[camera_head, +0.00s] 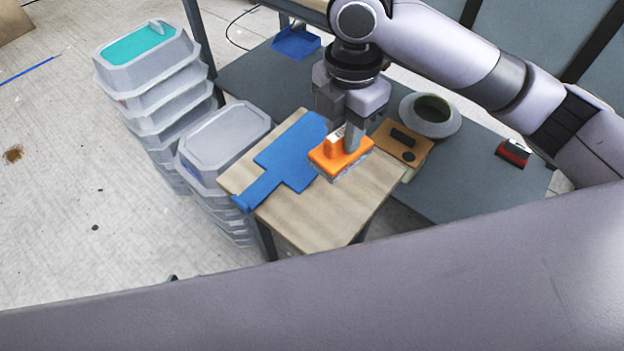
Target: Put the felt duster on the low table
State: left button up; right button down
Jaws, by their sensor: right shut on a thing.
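The felt duster (327,158) is an orange block with a raised orange grip and a grey felt underside. My right gripper (343,137) comes down from above, shut on the duster's grip. The low table (345,212) has a light wooden top and dark legs. The duster is over the right part of its top, roughly level; I cannot tell whether the felt touches the wood. My left gripper is not in view.
A blue flat piece with a handle (289,157) lies on the low table, left of the duster. Stacked grey tubs (225,140) stand close to its left. A grey surface (450,190) behind bears a ring-shaped roll (452,126), an orange-brown board (418,146) and a red-and-black item (513,152).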

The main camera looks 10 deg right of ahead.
jog(key=shift+a+n, duration=0.1)
jog(key=shift+n, duration=0.6)
jog(key=shift+f+b, duration=0.35)
jog(key=b, duration=0.3)
send_over(326, 216)
jog(key=d, duration=0.2)
notch_tip(326, 216, down, 13)
jog(key=f, duration=0.4)
jog(key=f+b, duration=0.1)
jog(key=f, duration=0.1)
jog(key=shift+w+a, duration=0.1)
jog(key=shift+w, duration=0.2)
jog(key=c, duration=0.9)
grip_release()
jog(key=shift+f, duration=0.15)
